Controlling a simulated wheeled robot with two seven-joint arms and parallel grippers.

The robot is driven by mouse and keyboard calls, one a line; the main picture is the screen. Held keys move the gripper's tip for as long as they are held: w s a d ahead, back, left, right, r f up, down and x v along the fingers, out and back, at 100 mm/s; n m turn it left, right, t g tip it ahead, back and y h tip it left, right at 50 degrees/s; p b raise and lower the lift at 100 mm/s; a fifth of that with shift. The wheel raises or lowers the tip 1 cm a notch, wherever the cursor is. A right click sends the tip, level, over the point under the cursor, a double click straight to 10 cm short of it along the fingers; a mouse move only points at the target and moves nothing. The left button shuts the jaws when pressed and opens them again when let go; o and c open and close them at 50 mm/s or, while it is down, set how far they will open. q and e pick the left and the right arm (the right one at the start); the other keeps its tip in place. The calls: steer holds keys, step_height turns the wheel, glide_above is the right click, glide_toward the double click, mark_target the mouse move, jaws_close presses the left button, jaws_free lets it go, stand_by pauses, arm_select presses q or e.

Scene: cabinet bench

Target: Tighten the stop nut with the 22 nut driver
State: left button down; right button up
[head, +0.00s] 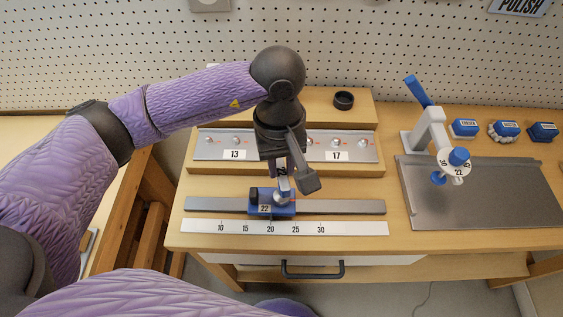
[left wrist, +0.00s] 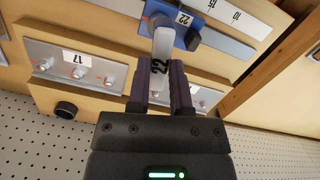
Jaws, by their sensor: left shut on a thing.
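My left gripper (head: 281,168) is shut on the 22 nut driver (head: 284,185), a pale grey tool marked 22, and points down over the bench. In the left wrist view the fingers (left wrist: 160,88) hold the driver (left wrist: 162,50) between them. The driver's far end is over the blue stop block (head: 285,209), labelled 22, on the grey rail. The block also shows in the left wrist view (left wrist: 185,36). The stop nut is hidden by the driver, so I cannot tell whether the driver is seated on it. My right gripper is not in view.
A white scale (head: 340,228) lies in front of the grey rail (head: 345,207). Behind is a wooden rack with a metal plate (head: 212,148), labelled 13 and 17. A black ring (head: 344,99) sits above it. A white stand (head: 432,130) and grey mat (head: 515,195) are at right.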

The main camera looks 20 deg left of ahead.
arm_select(q)
steer(key=shift+m+b, duration=0.85)
steer(key=shift+m, duration=0.05)
steer(key=shift+f+m+b, duration=0.1)
steer(key=shift+m+b, duration=0.95)
steer(key=shift+m, duration=0.35)
steer(key=shift+m+y+b, duration=0.4)
steer(key=shift+m+b, duration=0.8)
steer(key=shift+b, duration=0.45)
